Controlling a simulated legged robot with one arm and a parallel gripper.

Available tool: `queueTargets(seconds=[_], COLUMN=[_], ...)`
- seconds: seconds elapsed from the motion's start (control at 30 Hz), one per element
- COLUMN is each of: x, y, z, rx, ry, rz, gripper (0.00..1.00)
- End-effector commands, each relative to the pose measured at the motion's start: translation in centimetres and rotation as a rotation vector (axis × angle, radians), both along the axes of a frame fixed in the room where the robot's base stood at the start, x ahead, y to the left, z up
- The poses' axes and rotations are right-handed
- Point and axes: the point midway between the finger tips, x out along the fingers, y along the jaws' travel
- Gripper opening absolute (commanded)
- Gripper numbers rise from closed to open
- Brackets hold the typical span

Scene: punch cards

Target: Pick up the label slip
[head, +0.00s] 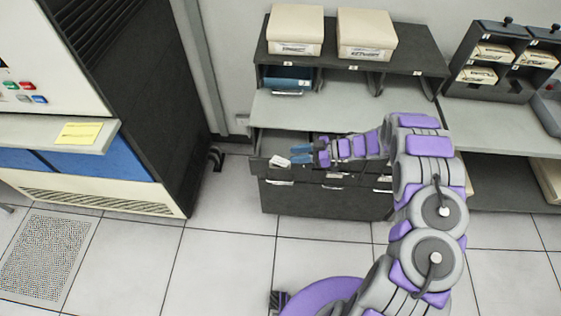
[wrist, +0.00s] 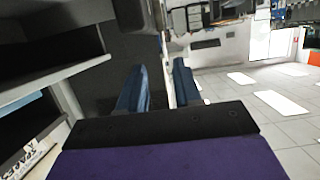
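A small white slip (head: 279,161), which looks like the label slip, lies at the open drawer (head: 262,146) of the dark cabinet in the head view. My gripper (head: 298,157) reaches in from the right with its blue fingertips just right of the slip, close to it; I cannot tell whether they touch. In the wrist view my gripper (wrist: 158,85) has its two fingers apart, with no held object visible between them. A white printed label reading roughly "SPARE" (wrist: 35,158) shows at the lower left.
A grey shelf (head: 335,108) overhangs behind the drawer, with two cream boxes (head: 295,28) (head: 365,33) on the cabinet top. A blue binder (head: 288,78) sits beneath that top. A console (head: 60,165) with a yellow note (head: 78,133) stands left. Floor between is clear.

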Motion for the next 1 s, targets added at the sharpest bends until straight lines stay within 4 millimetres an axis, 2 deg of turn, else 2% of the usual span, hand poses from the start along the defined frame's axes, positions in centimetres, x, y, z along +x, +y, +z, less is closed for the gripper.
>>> queueTargets(seconds=[0.27, 0.6, 0.9, 1.0], x=[-0.1, -0.5, -0.5, -0.5], y=[1.9, 5.8, 6.1, 6.1], z=[-0.7, -2.4, -2.5, -2.5], rx=[0.000, -0.003, -0.002, -0.002], ry=[0.001, 0.000, -0.001, -0.001], rz=[0.000, -0.001, -0.002, -0.002], gripper=[0.33, 0.33, 0.33, 0.24])
